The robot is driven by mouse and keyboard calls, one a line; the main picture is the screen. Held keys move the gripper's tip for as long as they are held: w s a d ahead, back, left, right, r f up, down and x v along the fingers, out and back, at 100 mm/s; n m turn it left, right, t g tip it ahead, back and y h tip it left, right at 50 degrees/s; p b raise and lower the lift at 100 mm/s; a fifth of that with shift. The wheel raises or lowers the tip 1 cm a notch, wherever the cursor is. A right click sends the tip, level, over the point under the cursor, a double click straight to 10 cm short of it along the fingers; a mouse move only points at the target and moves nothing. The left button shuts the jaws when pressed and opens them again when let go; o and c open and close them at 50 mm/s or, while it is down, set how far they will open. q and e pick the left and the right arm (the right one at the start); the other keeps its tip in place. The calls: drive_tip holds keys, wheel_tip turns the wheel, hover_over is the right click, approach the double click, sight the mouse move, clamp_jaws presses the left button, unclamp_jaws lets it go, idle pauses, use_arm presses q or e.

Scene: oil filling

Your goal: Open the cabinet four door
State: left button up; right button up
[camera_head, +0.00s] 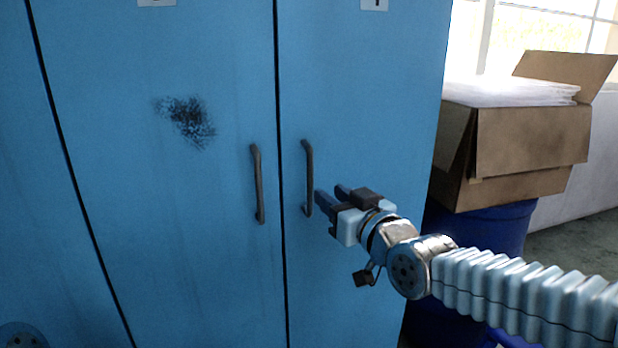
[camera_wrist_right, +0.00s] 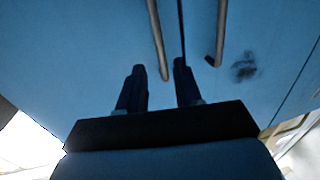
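The cabinet four door (camera_head: 375,110) is a blue panel with a label at its top edge, and it is closed. Its dark vertical bar handle (camera_head: 308,180) is near its left edge. My right gripper (camera_head: 328,195) is open, just right of the handle's lower end. In the right wrist view the two dark fingers (camera_wrist_right: 159,75) stand apart with nothing clearly between them. The handle (camera_wrist_right: 156,40) passes in front of the fingertips there; I cannot tell whether they touch it. My left gripper is not in view.
The neighbouring blue door (camera_head: 180,230) has its own handle (camera_head: 257,185) and a dark smudge. An open cardboard box (camera_head: 525,140) stands on blue drums (camera_head: 485,228) right of the cabinet, behind my right arm.

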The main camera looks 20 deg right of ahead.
sight(312, 181)
drive_tip(key=p+x, duration=0.1)
drive_tip(key=x, duration=0.8)
drive_tip(key=shift+w+p, duration=0.1)
drive_tip(key=shift+p, duration=0.3)
clamp_jaws()
